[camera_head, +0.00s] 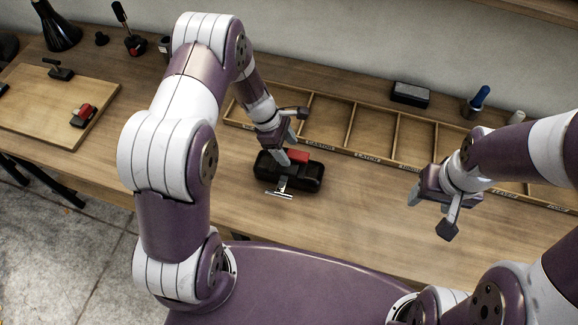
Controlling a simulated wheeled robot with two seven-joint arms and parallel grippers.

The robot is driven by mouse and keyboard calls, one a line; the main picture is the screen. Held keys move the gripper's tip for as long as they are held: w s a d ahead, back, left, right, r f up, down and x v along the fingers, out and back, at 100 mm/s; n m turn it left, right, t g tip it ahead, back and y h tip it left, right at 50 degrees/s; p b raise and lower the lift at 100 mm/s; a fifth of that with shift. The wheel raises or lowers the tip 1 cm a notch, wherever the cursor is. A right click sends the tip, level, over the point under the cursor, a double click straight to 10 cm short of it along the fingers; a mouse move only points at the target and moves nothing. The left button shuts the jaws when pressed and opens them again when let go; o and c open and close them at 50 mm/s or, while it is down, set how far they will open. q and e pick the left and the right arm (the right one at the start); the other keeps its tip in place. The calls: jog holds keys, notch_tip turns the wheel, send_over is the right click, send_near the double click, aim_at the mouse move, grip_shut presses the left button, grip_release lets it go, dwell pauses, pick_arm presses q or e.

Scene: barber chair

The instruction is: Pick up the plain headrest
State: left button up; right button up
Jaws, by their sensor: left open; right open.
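A black, rounded, pad-like piece (312,182) lies on the workbench below my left gripper. A red block and a metal T-shaped bracket (280,192) show at it. It may be the headrest; I cannot tell whether it is the plain one. My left gripper (292,136) is open, its fingers spread, with one fingertip just over the black piece and hiding part of it. I cannot tell if they touch. My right gripper (431,213) is open and empty above the bench, to the right of the black piece.
A wooden divided tray (349,127) runs along the back of the bench. A wooden board (40,105) at left holds a red-and-black piece (83,115) and a black piece (60,72). A dark box (410,94) and a blue-handled tool (479,98) stand behind. Bench between the grippers is clear.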

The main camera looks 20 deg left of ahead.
pick_arm(q)
jog(key=shift+w+f, duration=0.1)
jog(key=shift+f, duration=0.2)
grip_shut()
jog(key=shift+r, duration=0.15)
dwell(1.1)
